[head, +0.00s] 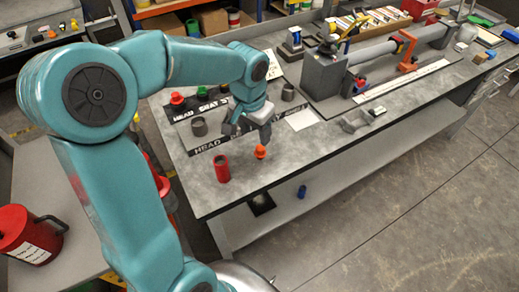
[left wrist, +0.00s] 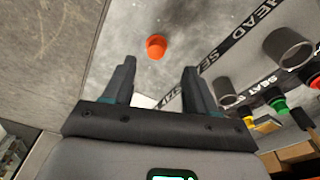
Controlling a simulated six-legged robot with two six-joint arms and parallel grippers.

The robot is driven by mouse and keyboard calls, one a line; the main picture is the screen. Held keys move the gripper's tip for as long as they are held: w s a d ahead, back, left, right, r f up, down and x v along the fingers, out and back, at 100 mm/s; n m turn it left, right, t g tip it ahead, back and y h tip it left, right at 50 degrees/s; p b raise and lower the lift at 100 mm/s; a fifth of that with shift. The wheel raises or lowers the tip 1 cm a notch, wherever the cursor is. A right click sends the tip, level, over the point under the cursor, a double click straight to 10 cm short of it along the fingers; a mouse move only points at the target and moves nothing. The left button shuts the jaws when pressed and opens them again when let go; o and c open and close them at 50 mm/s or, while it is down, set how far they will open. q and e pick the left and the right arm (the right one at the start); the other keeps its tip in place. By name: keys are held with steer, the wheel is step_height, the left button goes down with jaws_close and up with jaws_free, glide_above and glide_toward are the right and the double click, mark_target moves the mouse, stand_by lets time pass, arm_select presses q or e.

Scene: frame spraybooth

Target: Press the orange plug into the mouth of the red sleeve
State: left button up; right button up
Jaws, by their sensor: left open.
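The orange plug (head: 260,152) stands on the grey bench top near its front edge, just below my left gripper in the head view. The red sleeve (head: 222,168) stands upright to the left of the plug, with its dark mouth facing up. My left gripper (head: 247,131) is open and empty, pointing down over the bench. In the left wrist view the plug (left wrist: 156,46) shows beyond the gap between the two fingertips (left wrist: 158,72), apart from both. The sleeve does not show in that view. My right gripper is not in view.
Black label strips with white lettering lie on the bench (head: 300,160). A grey ring (head: 199,127) and another grey cylinder (head: 288,92) stand behind, beside red and green plugs (head: 177,98). A grey cradle (head: 355,122) lies to the right. The front bench edge is close to the sleeve.

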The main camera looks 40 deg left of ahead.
mark_target(260, 148)
arm_select(q)
steer(key=f, duration=0.2)
steer(key=w+f, duration=0.1)
steer(key=f, duration=0.5)
steer(key=shift+w+d+f+p, duration=0.1)
steer(key=shift+w+d+p, duration=0.1)
steer(key=shift+w+p, duration=0.1)
steer(key=shift+s, duration=0.1)
steer(key=shift+c, duration=1)
steer(key=c, duration=0.7)
